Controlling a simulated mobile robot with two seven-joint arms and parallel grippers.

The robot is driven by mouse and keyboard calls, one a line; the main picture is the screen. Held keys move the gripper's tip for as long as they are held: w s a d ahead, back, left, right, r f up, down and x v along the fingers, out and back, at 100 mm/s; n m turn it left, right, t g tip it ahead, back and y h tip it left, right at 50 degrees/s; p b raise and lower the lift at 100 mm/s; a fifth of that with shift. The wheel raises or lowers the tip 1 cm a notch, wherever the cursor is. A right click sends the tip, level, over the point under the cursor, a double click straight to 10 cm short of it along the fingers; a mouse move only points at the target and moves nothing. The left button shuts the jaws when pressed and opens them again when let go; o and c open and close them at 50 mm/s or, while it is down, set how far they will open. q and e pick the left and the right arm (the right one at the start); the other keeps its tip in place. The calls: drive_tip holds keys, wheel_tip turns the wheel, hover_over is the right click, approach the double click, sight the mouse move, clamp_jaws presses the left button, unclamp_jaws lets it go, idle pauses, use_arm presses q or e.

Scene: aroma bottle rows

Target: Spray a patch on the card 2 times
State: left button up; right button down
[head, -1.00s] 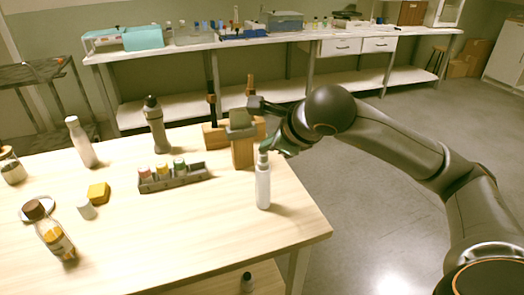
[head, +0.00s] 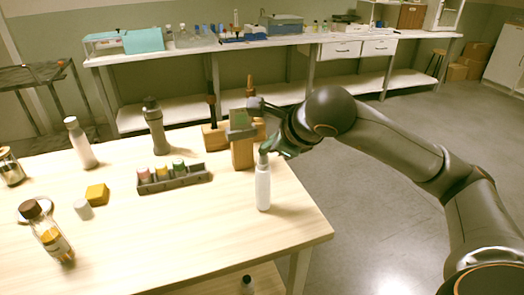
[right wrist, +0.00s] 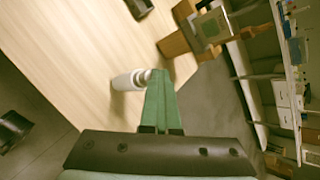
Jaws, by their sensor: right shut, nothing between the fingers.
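A white spray bottle (head: 263,190) stands upright near the right edge of the wooden table, its dark green head at the top. It also shows in the right wrist view (right wrist: 126,81). My right gripper (head: 283,150) is at the bottle's head; its green fingers (right wrist: 160,82) are shut together with nothing between them. I cannot tell whether they touch the head. Behind the bottle, a card with a green patch (head: 238,118) in a grey frame sits on a wooden stand (head: 242,154). It also shows in the right wrist view (right wrist: 210,26). My left gripper is out of view.
A grey rack (head: 175,182) with several small bottles stands left of the stand. The table's front middle is clear.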

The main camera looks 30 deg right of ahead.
sight(267, 165)
idle(0.3)
wheel_tip(267, 165, up, 6)
drive_tip(key=p, duration=0.4)
drive_tip(key=shift+r, duration=0.15)
idle(0.7)
